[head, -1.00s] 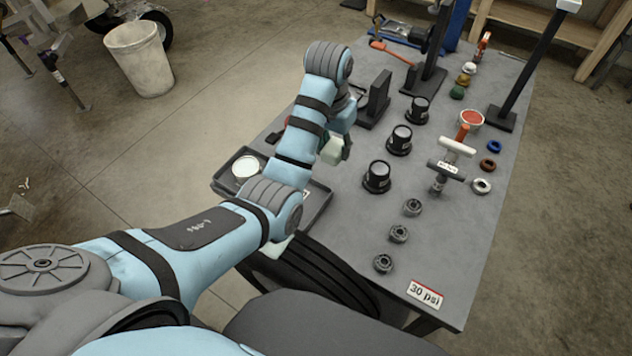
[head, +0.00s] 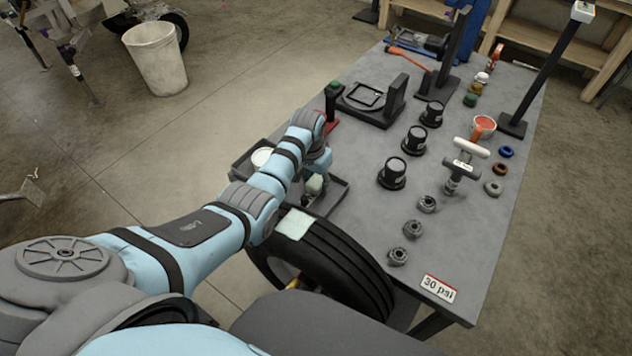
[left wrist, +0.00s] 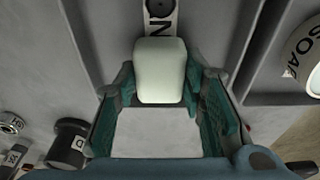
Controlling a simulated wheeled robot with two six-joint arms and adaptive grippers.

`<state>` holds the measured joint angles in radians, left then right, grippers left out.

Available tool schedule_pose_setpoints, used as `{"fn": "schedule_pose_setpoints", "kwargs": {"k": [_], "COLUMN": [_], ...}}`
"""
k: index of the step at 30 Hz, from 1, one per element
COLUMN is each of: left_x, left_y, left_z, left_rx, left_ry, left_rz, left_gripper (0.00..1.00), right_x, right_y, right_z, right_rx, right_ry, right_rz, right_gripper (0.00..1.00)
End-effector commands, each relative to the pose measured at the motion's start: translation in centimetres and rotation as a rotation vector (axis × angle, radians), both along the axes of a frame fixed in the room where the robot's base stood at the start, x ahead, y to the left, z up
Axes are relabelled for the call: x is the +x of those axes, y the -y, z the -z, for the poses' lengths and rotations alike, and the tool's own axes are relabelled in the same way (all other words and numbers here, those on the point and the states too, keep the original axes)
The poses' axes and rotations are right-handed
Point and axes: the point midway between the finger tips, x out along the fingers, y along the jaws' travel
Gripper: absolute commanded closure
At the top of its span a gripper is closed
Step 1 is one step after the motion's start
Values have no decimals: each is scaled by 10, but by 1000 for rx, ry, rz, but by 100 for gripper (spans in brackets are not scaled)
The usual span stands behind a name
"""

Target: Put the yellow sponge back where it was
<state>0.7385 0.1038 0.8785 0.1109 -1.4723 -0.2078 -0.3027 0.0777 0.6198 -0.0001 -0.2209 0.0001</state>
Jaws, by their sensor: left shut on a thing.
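My left gripper (head: 318,180) is shut on a pale, slightly green-yellow block, the sponge (head: 314,184). In the left wrist view the sponge (left wrist: 160,70) sits between the fingertips (left wrist: 160,88). It is over the right part of a dark tray (head: 338,196) at the table's near left edge. A white label (left wrist: 159,14), partly hidden by the sponge, shows on the tray. I cannot tell whether the sponge touches the tray floor. My right gripper is not in view.
A white-topped soap tin (head: 262,157) stands in the tray's left part and also shows in the left wrist view (left wrist: 305,60). A black tyre (head: 335,262) with a pale patch on top is in front. Black knobs (head: 393,172) and grey rings stand right.

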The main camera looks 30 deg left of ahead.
Motion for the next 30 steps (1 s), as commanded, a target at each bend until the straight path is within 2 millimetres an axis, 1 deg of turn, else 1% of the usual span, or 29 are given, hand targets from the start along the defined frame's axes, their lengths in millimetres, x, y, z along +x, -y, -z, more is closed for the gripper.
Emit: {"fn": "schedule_pose_setpoints", "kwargs": {"k": [1,3,9,10,13,23,26,29,30], "left_x": [1,1,0,0,0,0,-1,-4,-5], "left_y": [0,0,-1,-1,-1,-1,-1,-2,-2], "left_z": [4,3,4,4,4,2,-8,-28,-38], "left_rx": [0,1,0,0,0,1,0,0,1], "left_ry": [2,3,2,2,2,2,3,4,5], "left_rz": [0,0,-2,-2,-2,-1,-1,0,0], "left_gripper": [90,90,90,60,44,44,44,44,44], "right_x": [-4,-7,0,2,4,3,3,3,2], "right_y": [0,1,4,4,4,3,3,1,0], "right_z": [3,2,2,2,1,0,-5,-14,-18], "right_rx": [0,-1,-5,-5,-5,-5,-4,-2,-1], "right_ry": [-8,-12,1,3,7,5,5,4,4], "right_rz": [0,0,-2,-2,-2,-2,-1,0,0], "right_gripper": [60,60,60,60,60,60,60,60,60]}}
